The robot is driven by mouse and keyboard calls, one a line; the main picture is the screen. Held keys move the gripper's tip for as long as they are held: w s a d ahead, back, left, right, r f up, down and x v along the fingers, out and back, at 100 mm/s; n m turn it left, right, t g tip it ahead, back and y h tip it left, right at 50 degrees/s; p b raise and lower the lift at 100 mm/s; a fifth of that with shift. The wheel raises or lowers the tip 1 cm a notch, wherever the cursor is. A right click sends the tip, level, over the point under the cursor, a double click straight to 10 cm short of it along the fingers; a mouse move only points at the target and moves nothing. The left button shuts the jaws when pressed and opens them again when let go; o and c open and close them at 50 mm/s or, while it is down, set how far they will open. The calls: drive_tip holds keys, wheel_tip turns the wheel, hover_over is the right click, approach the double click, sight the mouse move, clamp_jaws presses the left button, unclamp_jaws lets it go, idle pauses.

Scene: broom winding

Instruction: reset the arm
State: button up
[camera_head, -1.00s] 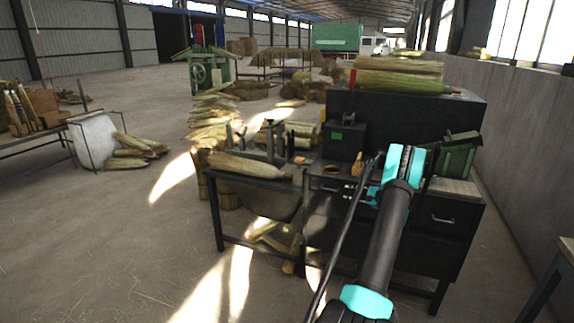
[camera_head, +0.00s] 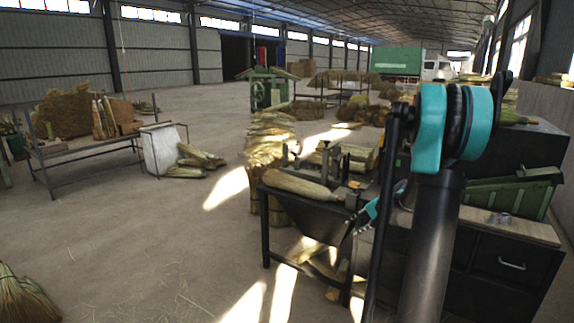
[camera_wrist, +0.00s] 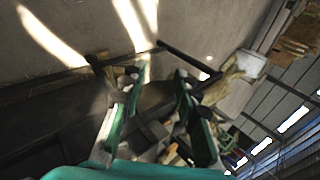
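My arm rises at the right of the head view, with its large teal joint (camera_head: 455,125) held high in front of the dark workbench. My gripper (camera_wrist: 162,72) is open in the wrist view, its two teal fingers apart with nothing gripped between them. A straw broom bundle (camera_head: 298,186) lies on the left end of the bench, apart from my gripper.
The dark cabinet (camera_head: 495,262) and a green metal box (camera_head: 512,192) stand close to my arm on the right. A metal-framed table (camera_head: 85,150) is at the left. Straw bundles (camera_head: 268,140) stand beyond the bench. The floor at left centre is open.

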drive_tip(key=s+a+f+n+h, duration=0.1)
drive_tip(key=s+a+n+h, duration=0.1)
drive_tip(key=s, duration=0.8)
drive_tip(key=s+a+f+n+g+h, duration=0.1)
drive_tip(key=s+a+f+n, duration=0.1)
drive_tip(key=s, duration=0.9)
drive_tip(key=s+a+f+n+h, duration=0.1)
drive_tip(key=s+n, duration=0.3)
drive_tip(key=s, duration=0.6)
drive_tip(key=shift+s+a+f+n+g+h, duration=0.25)
drive_tip(key=shift+s+a+n+g+h, duration=0.1)
drive_tip(key=shift+a+h, duration=0.5)
